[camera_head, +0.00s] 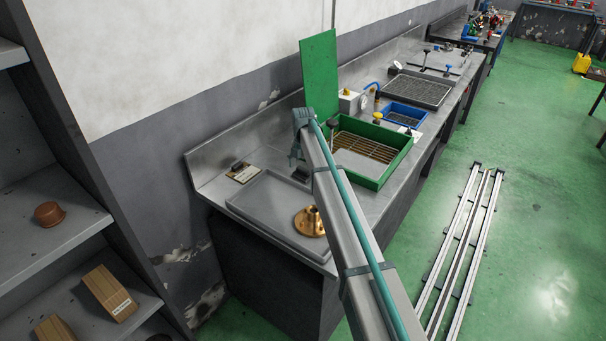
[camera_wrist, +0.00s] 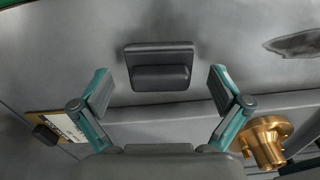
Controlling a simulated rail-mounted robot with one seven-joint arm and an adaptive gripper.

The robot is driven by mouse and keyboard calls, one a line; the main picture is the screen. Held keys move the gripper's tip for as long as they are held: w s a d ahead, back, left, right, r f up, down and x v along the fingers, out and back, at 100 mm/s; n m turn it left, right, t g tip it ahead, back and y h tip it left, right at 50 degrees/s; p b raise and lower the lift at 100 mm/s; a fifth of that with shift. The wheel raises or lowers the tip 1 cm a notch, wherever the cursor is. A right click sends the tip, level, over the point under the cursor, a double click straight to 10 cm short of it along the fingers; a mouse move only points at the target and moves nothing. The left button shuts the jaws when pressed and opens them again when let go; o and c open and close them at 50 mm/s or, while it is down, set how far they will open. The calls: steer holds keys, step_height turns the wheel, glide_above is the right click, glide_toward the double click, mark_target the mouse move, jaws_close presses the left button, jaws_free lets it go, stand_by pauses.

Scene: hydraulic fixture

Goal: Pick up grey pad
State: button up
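A dark grey pad (camera_wrist: 160,84), a flat plate with a raised block on it, lies on the grey metal surface in the wrist view, just past the edge of a shallow tray. In the head view a small dark piece, seemingly this pad (camera_head: 302,174), shows near the tray's back edge. My gripper (camera_wrist: 160,76) is open, its two teal and grey fingers apart on either side of the pad, with nothing held between them. In the head view my gripper (camera_head: 296,159) hangs close to the pad; the exact height gap cannot be told.
The shallow grey tray (camera_head: 268,208) carries a brass flanged part (camera_head: 310,222), also right in the wrist view (camera_wrist: 266,143). A labelled board (camera_head: 243,174) with a dark block lies left of the pad. A green bin (camera_head: 371,182) with an upright lid (camera_head: 320,75) stands right.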

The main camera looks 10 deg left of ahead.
mark_target(303, 169)
steer(key=c, duration=1.1)
steer(key=shift+o, duration=0.2)
steer(key=shift+r, duration=0.1)
steer(key=shift+r, duration=0.5)
step_height(303, 169, up, 2)
steer(key=shift+r+b, duration=0.1)
steer(key=shift+b, duration=0.35)
steer(key=s+d+r+b, duration=0.3)
steer(key=s+r, duration=0.6)
steer(key=s, duration=0.4)
steer(key=shift+s+d+r+b, duration=0.25)
steer(key=shift+s+r+b, duration=0.1)
steer(key=shift+b, duration=0.1)
